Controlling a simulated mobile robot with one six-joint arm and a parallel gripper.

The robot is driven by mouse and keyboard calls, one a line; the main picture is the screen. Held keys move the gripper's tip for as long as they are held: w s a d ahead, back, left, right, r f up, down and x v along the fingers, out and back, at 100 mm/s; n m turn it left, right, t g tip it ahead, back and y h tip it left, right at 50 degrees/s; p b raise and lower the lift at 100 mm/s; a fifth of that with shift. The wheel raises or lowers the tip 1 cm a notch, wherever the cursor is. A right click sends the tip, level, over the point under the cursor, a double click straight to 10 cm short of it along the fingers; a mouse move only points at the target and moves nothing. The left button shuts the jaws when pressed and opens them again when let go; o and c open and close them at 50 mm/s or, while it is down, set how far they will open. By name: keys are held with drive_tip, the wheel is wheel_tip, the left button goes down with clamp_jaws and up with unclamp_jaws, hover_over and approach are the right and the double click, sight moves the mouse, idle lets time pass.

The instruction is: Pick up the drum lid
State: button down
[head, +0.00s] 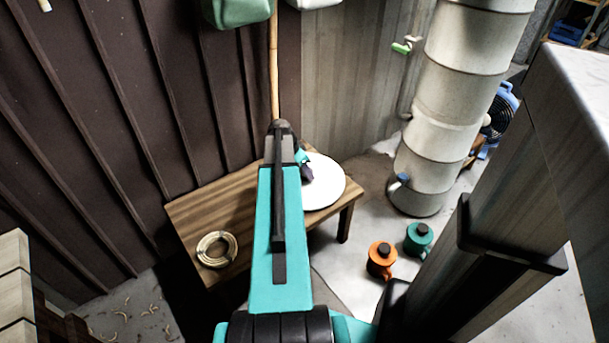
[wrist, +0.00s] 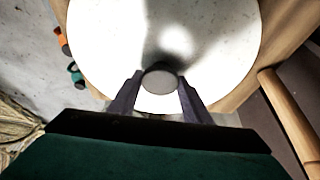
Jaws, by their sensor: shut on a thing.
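The drum lid is a round white disc (head: 328,184) at the right end of a wooden table. In the wrist view the lid (wrist: 205,30) fills the upper middle, with a round grey knob (wrist: 160,82) near its lower edge. My gripper (wrist: 160,88) has its two dark fingers on either side of the knob, shut on it. In the head view my gripper (head: 306,172) is at the lid's left side, and my arm hides part of the lid and table. I cannot tell whether the lid touches the table.
The wooden table (head: 200,215) holds a coil of rattan (head: 216,249) at its left. A bamboo pole (head: 274,70) stands behind. Orange (head: 381,260) and green (head: 419,238) canisters stand on the floor to the right, before a tall pale column (head: 450,110).

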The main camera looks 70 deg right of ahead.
drive_tip(key=shift+r+p, duration=0.3)
drive_tip(key=shift+r, duration=0.6)
wheel_tip(320, 180, up, 2)
drive_tip(key=shift+r+p, duration=0.1)
drive_tip(key=shift+p, duration=0.2)
drive_tip(key=s+a+r+p, duration=0.1)
drive_tip(key=s+a+p, duration=0.3)
drive_tip(key=s+a, duration=0.3)
drive_tip(key=a, duration=0.4)
drive_tip(key=shift+a, duration=0.3)
drive_tip(key=p, duration=0.6)
drive_tip(key=shift+s+a+r, duration=0.2)
drive_tip(key=shift+s+a, duration=0.05)
drive_tip(key=shift+a, duration=0.15)
drive_tip(key=p, duration=0.3)
drive_tip(key=shift+s+a, duration=0.15)
drive_tip(key=shift+a, duration=0.2)
drive_tip(key=shift+s+a+f+p, duration=0.15)
drive_tip(key=shift+a+p, duration=0.2)
drive_tip(key=shift+p, duration=0.7)
